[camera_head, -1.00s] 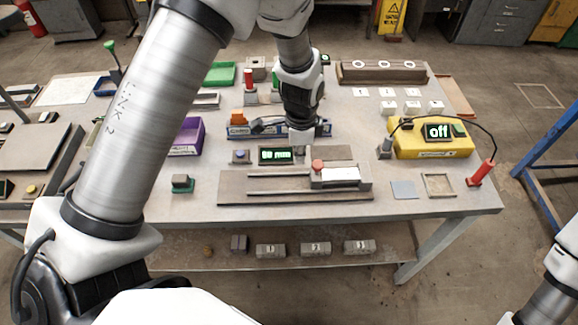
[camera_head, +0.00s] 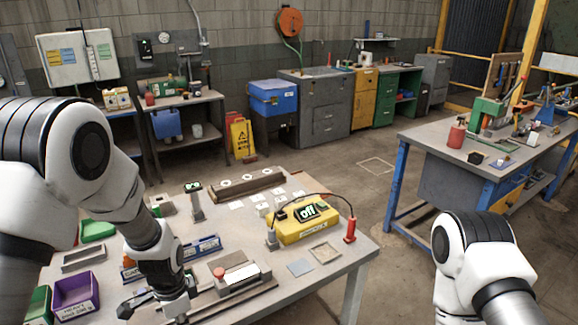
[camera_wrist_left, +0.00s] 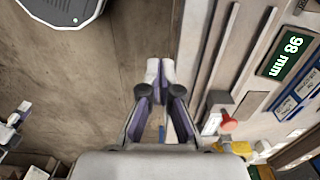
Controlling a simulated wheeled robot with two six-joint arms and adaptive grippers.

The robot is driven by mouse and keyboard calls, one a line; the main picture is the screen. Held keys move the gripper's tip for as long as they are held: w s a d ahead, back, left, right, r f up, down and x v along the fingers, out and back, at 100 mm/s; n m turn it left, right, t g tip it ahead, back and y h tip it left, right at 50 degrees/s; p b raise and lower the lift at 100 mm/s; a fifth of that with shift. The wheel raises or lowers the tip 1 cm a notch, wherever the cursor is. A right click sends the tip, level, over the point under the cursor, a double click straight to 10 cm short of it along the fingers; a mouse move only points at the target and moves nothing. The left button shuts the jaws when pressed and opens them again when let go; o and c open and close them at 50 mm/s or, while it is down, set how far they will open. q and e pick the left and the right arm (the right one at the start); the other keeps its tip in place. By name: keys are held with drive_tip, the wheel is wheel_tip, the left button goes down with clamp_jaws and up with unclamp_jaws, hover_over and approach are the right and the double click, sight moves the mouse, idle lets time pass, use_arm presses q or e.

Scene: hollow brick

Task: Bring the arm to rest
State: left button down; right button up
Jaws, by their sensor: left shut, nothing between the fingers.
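My left arm comes in from the left in the head view and bends down over the near edge of the workbench (camera_head: 330,262). Its gripper (camera_head: 133,303) is low at the left, partly cut off by the arm's own wrist. In the left wrist view the left gripper (camera_wrist_left: 160,72) has its fingertips together with nothing between them. It points past the bench's near edge, with bare floor (camera_wrist_left: 85,75) to its left. My right arm shows only as links at the lower right of the head view; its gripper is out of view.
A measuring fixture with a red knob (camera_head: 218,272) is close to the left wrist. A yellow box reading "off" (camera_head: 305,225), a purple bin (camera_head: 75,292) and a green tray (camera_head: 98,230) are on the bench. Another workbench (camera_head: 470,165) stands at right. Floor between is clear.

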use_arm(q)
drive_tip(key=s+a+f+n+b, duration=0.2)
drive_tip(key=s+f+n+b, duration=0.2)
drive_tip(key=s+f+n, duration=0.8)
drive_tip(key=s+f, duration=0.9)
drive_tip(key=s, duration=0.3)
drive_tip(key=shift+f, duration=0.2)
use_arm(e)
drive_tip(key=f, duration=0.4)
drive_tip(key=shift+w+f, duration=0.35)
drive_tip(key=shift+f, duration=0.05)
use_arm(q)
drive_tip(key=shift+a, duration=0.1)
use_arm(e)
drive_tip(key=shift+w, duration=0.1)
